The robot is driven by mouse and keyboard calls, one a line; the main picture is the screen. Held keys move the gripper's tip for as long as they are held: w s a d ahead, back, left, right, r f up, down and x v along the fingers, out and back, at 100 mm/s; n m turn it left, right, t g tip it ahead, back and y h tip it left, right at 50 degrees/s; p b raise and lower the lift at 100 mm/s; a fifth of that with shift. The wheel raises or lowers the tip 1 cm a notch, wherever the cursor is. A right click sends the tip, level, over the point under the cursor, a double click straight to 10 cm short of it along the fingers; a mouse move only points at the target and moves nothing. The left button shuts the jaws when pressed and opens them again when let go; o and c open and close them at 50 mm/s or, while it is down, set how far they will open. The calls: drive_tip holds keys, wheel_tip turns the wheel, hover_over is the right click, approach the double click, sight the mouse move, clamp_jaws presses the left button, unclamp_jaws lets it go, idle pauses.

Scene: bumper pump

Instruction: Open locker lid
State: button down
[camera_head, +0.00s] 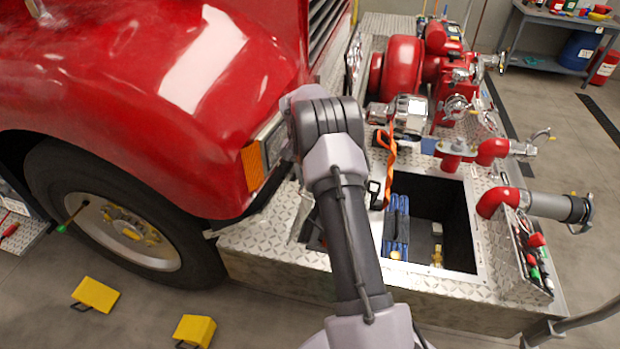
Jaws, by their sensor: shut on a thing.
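The locker is a dark rectangular opening in the diamond-plate bumper deck, with a bare metal rim (482,235) on its right. Its inside shows: a folded blue hose (396,228) and brass fittings (437,256). My arm crosses in front of the left part of the opening. A narrow plate edge shows just left of my arm, but I cannot tell whether it is the lid. The lid cannot be made out clearly. My gripper is hidden behind my own arm links, so its fingers and what they touch do not show.
The red fender (150,110) and amber marker light (253,165) are close left of my arm. An orange strap (390,150) hangs at the locker's back left. The red pump (403,66) stands behind, pipes (545,203) at right. Yellow chocks (97,294) lie on the floor.

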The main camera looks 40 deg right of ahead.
drive_tip(key=shift+w+a+f, duration=0.15)
drive_tip(key=shift+w+a, duration=0.15)
drive_tip(key=shift+a, duration=0.1)
drive_tip(key=c, duration=1.5)
unclamp_jaws()
drive_tip(key=shift+w, duration=0.1)
drive_tip(key=shift+d, duration=0.1)
drive_tip(key=r+p, duration=0.1)
drive_tip(key=r, duration=0.5)
drive_tip(key=r+p, duration=0.1)
drive_tip(key=r, duration=0.4)
drive_tip(key=r+p, duration=0.2)
drive_tip(key=r, duration=0.4)
drive_tip(key=shift+w+a+r, duration=0.3)
drive_tip(key=shift+w, duration=0.1)
drive_tip(key=shift+c, duration=0.3)
